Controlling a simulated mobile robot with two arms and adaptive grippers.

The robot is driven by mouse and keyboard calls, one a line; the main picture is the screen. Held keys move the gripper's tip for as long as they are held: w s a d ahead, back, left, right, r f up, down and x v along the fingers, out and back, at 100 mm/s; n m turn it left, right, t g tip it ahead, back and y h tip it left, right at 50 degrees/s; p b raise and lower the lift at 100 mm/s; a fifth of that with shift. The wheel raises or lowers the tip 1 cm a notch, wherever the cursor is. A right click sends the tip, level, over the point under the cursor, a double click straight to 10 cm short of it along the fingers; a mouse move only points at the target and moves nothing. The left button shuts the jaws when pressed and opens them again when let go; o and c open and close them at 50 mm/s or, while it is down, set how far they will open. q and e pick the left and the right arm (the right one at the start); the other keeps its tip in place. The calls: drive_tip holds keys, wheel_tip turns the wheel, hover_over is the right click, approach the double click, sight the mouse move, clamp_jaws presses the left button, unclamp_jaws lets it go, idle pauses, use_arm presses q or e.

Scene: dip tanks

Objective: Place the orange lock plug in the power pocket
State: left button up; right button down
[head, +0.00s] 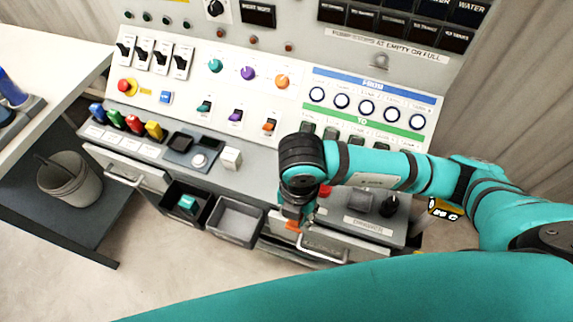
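My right gripper (292,213) points down over the front edge of the console, right of the grey bin. An orange piece (293,226), seemingly the orange lock plug, shows at its fingertips. The fingers appear shut on it; they are small and dark here. The plug is above the drawer front, apart from the panel. The power pocket cannot be picked out, as the small labels are unreadable. My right forearm and wrist hide part of the console. My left gripper is not in view.
A black bin (168,208) with a teal piece (187,203) and an empty grey bin (237,200) hang at the front. Blue, green, red and yellow plugs (134,124) stand at left. Orange, purple and teal switches line the panel (236,95). A drawer handle (324,249) sticks out below.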

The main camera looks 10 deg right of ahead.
drive_tip(key=w+d+b, duration=0.1)
drive_tip(key=w, duration=0.3)
drive_tip(key=w+d+f+b, duration=0.1)
drive_tip(key=w, duration=0.3)
drive_tip(key=w+d+b, duration=0.1)
drive_tip(key=w+d, duration=0.1)
drive_tip(key=w, duration=0.3)
drive_tip(key=shift+f, duration=0.25)
drive_tip(key=shift+f+b, duration=1.35)
drive_tip(key=shift+f, duration=0.3)
drive_tip(key=shift+f, duration=0.2)
drive_tip(key=c, duration=1.1)
unclamp_jaws()
drive_tip(key=shift+r, duration=0.4)
wheel_tip(320, 180, up, 12)
drive_tip(key=b, duration=0.1)
drive_tip(key=shift+f, duration=0.2)
